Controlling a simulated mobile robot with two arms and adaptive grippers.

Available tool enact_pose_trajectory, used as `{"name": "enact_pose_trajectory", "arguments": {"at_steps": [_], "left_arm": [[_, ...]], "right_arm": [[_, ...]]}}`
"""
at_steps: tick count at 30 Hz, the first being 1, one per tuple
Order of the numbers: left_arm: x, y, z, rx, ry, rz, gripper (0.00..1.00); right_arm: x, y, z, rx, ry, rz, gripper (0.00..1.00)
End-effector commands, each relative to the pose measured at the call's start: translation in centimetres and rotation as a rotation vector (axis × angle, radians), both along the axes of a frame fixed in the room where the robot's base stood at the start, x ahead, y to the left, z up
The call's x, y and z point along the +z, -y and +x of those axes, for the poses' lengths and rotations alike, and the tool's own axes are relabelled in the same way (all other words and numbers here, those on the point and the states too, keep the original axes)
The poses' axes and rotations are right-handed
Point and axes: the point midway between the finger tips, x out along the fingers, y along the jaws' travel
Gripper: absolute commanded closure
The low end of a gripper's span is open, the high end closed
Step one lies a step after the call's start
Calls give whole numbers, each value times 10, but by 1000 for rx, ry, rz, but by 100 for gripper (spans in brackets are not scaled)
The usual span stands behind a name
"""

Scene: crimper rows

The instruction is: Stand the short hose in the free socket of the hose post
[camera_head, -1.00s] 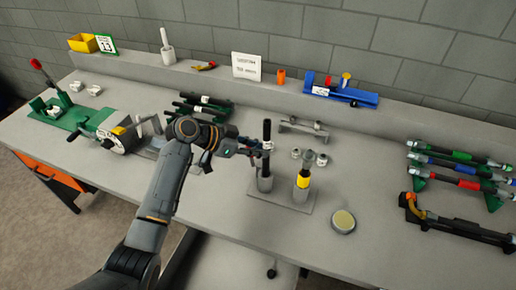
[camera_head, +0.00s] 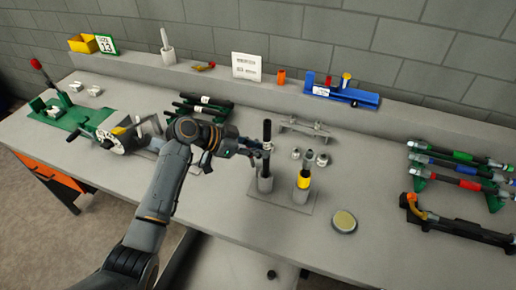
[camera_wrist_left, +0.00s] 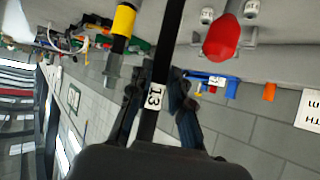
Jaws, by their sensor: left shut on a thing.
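The short hose (camera_head: 266,133) is black and stands upright with a white tag. In the left wrist view the black hose (camera_wrist_left: 173,32) carries a tag reading 13. My left gripper (camera_head: 262,148) is shut on it, around the tag. The hose post (camera_head: 283,206) has a grey plate with two sockets. The hose's lower end is at the left socket (camera_head: 265,185); how deep it sits I cannot tell. Another hose with a yellow band (camera_head: 303,182) stands in the right socket; it also shows in the left wrist view (camera_wrist_left: 123,22). My right gripper is not in view.
A round tin (camera_head: 344,221) lies right of the post. Small metal fittings (camera_head: 308,156) and a grey bracket (camera_head: 303,129) are behind it. Racked coloured hoses (camera_head: 458,171) lie right. The bench front is clear.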

Motion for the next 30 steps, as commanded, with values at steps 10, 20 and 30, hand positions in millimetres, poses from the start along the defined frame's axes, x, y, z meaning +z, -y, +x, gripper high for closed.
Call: {"name": "enact_pose_trajectory", "arguments": {"at_steps": [10,20,30], "left_arm": [[-10,0,0,0,0,-1,100],[-18,0,0,0,0,-1,100],[-27,0,0,0,0,0,100]], "right_arm": [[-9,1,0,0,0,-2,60],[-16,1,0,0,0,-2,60],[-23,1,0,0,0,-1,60]]}}
